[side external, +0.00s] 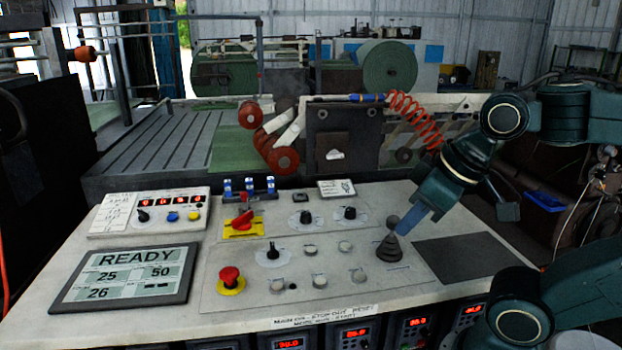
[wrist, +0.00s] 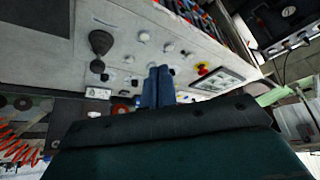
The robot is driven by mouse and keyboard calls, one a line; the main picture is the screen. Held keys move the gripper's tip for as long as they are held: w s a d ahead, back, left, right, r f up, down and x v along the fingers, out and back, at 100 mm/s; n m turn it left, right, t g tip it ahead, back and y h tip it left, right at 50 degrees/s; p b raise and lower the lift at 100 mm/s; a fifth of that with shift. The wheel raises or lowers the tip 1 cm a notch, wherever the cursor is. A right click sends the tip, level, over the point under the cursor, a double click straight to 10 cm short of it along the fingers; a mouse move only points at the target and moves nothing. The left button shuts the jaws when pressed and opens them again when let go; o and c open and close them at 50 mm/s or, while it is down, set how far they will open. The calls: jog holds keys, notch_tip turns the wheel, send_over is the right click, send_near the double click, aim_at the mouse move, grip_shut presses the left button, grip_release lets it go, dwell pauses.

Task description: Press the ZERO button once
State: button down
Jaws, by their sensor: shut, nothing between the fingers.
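Several small pale round buttons (side external: 319,281) sit on the middle of the panel. Labels are too small to read, so I cannot tell which button is ZERO. My gripper (side external: 405,226) has its blue fingers together, pointing down at the panel's right, just above and beside a dark joystick (side external: 388,249) in the side view. The closed fingertips (wrist: 158,72) also show in the wrist view, empty.
A red mushroom button (side external: 230,277) on a yellow base, a red rotary switch (side external: 242,220) and black knobs stand up from the panel. A READY screen (side external: 128,276) lies at left. A dark flat pad (side external: 455,258) is right of the joystick.

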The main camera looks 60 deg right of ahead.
jog(key=n+y, duration=0.1)
jog(key=y, duration=0.6)
send_over(316, 251)
jog(key=shift+w+d+f, duration=0.1)
jog(key=shift+d+f, duration=0.05)
jog(key=shift+f, duration=1.15)
jog(key=shift+w+d+f, duration=0.1)
jog(key=shift+d+f, duration=0.05)
jog(key=shift+f, duration=1.15)
jog(key=shift+f, duration=0.2)
jog(key=shift+f, duration=4.2)
jog(key=shift+f, duration=0.15)
